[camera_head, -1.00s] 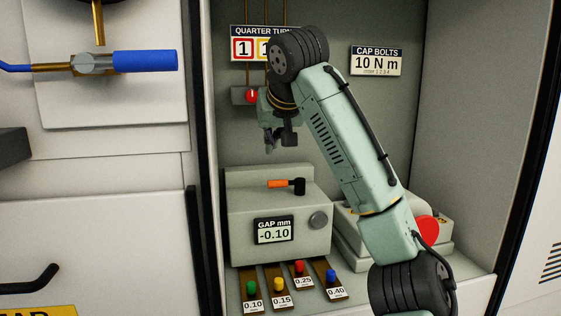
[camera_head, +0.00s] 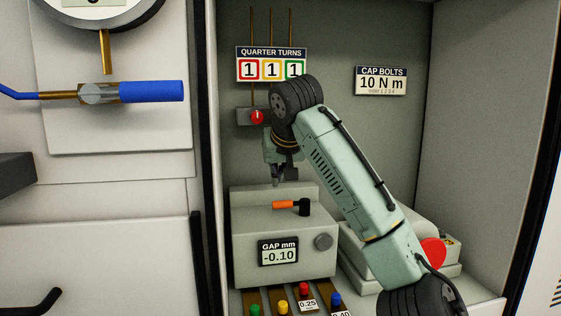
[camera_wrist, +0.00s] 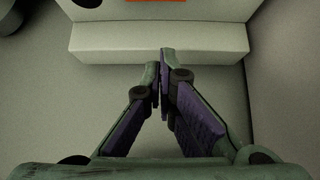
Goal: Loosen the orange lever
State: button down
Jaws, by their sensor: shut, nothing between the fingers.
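The orange lever (camera_head: 284,205) lies on top of the grey gauge box, with its orange handle pointing left and a black hub at its right end. In the wrist view only a strip of orange (camera_wrist: 155,1) shows at the top edge. My gripper (camera_head: 277,182) is above the box, a little above and left of the lever's hub, apart from it. In the wrist view my gripper's fingertips (camera_wrist: 160,68) are together with nothing between them. The box (camera_head: 255,225) carries a display reading -0.10 and a grey round knob (camera_head: 323,242).
Below the box are strips with green, yellow, red and blue knobs (camera_head: 304,289). A red mushroom-shaped button (camera_head: 433,253) is on the right. A "Quarter turns" sign (camera_head: 271,65) and a small box with a red knob (camera_head: 257,117) are on the back wall. A blue-handled valve (camera_head: 150,91) is left.

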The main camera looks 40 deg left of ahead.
jog(key=x, duration=0.3)
jog(key=shift+d+f+p, duration=0.1)
jog(key=shift+p, duration=0.2)
jog(key=shift+s+d+f, duration=0.15)
jog(key=shift+s+d, duration=0.65)
jog(key=shift+d, duration=0.15)
jog(key=shift+s+d+f, duration=0.2)
jog(key=shift+s+d, duration=0.2)
jog(key=shift+s, duration=0.05)
